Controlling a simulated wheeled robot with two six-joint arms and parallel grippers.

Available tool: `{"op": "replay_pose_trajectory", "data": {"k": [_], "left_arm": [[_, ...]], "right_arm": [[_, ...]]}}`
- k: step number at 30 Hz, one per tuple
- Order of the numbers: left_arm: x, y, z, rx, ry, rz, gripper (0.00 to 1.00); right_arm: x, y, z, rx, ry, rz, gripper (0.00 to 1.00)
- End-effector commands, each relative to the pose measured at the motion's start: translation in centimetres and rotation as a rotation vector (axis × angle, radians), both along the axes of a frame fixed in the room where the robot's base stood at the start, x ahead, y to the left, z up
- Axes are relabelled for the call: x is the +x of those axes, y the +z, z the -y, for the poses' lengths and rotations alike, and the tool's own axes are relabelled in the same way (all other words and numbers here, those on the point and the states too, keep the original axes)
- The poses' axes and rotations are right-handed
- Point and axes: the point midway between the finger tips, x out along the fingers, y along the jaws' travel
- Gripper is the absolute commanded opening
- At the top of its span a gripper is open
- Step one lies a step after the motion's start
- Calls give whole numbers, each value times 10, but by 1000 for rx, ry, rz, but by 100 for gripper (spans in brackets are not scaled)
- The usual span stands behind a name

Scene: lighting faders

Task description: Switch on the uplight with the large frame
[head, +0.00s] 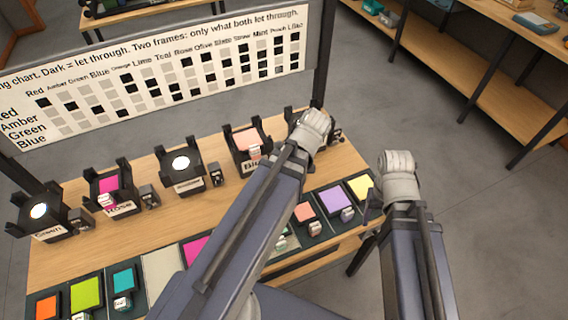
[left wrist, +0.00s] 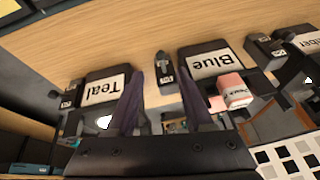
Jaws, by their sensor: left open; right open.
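Several black uplights stand in a row on the wooden table. The Blue uplight (head: 236,140) carries a peach-coloured frame (head: 250,142); the second uplight from the left (head: 97,187) carries a magenta one (head: 108,184). I cannot tell for sure which is larger. My left gripper (head: 318,120) is over the right end of the row, partly covering the uplights there. In the left wrist view its open fingers (left wrist: 160,105) lie either side of a small black switch box (left wrist: 164,68) between the Teal label (left wrist: 103,90) and Blue label (left wrist: 213,63). My right gripper (head: 398,172) is raised, empty, right of the table.
Loose coloured frames, such as orange (head: 47,307), lime (head: 86,293) and yellow (head: 360,187), lie along the table's front. A chart board (head: 160,75) stands behind the row. Other uplights (head: 180,168) have switch boxes (head: 214,174) beside them. Grey floor is clear at right.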

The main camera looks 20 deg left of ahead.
Motion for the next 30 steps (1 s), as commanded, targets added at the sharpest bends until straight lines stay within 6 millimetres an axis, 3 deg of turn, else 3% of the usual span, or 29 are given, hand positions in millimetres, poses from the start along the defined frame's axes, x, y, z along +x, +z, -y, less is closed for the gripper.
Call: {"op": "replay_pose_trajectory", "data": {"k": [18,30], "left_arm": [[15,-65,-22,-1,1,0,52],[17,-70,-25,-1,0,-1,52]], "right_arm": [[0,-65,0,0,0,0,65],[0,-70,0,0,1,0,65]]}}
